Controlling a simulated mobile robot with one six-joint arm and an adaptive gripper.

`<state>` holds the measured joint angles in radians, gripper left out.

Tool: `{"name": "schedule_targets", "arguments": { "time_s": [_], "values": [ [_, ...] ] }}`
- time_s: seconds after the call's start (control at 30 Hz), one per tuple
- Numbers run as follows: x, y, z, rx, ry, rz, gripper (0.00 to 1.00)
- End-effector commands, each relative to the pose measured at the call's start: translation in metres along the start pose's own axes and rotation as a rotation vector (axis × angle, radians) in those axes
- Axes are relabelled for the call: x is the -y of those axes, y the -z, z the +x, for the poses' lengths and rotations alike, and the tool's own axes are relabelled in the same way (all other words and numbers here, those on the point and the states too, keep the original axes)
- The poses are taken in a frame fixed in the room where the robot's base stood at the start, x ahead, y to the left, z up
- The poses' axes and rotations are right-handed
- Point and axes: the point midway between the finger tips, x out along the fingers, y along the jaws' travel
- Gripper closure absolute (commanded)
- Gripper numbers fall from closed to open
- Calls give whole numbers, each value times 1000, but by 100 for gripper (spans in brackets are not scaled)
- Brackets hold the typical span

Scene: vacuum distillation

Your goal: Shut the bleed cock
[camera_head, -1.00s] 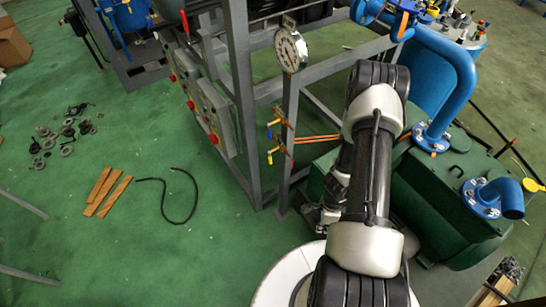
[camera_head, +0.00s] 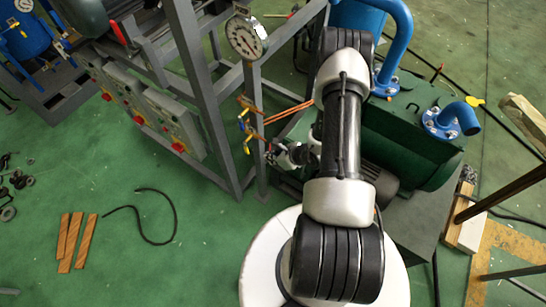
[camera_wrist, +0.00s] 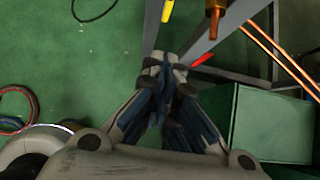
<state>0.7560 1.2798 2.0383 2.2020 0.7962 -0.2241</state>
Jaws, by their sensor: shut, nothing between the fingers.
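Two small cocks with coloured levers sit on the grey post below the round gauge in the head view. The upper cock (camera_head: 243,120) shows yellow and blue; the lower cock (camera_head: 246,144) has a yellow lever hanging down. I cannot tell which is the bleed cock. My gripper (camera_head: 270,153) is just right of the lower cock, apart from it as far as I can see. In the wrist view my gripper (camera_wrist: 165,68) is shut and empty. A yellow lever (camera_wrist: 168,11) and a red piece (camera_wrist: 204,59) show beyond the fingertips.
The gauge (camera_head: 245,37) tops the post of a grey frame (camera_head: 188,60). Orange tubes (camera_head: 290,112) run right from the cocks. A green pump unit (camera_head: 405,135) stands close right of my arm. Wood strips (camera_head: 70,240) and a black hose (camera_head: 150,235) lie on open floor.

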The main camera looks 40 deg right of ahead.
Motion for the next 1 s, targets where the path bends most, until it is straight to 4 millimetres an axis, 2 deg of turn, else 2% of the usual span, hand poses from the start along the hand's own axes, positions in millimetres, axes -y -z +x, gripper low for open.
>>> {"name": "schedule_targets", "arguments": {
  "time_s": [0.03,0.2,0.27,0.4,0.6,1.0],
  "values": [
    [-2,2,15,-1,-4,-2,100],
    [-2,2,52,-2,-3,-2,100],
    [-2,2,63,-2,-3,-2,100],
    [-1,-17,75,0,-2,-2,100],
    [-1,-27,84,-2,-1,1,100],
    [-1,-28,86,-1,-1,0,100]
  ]
}}
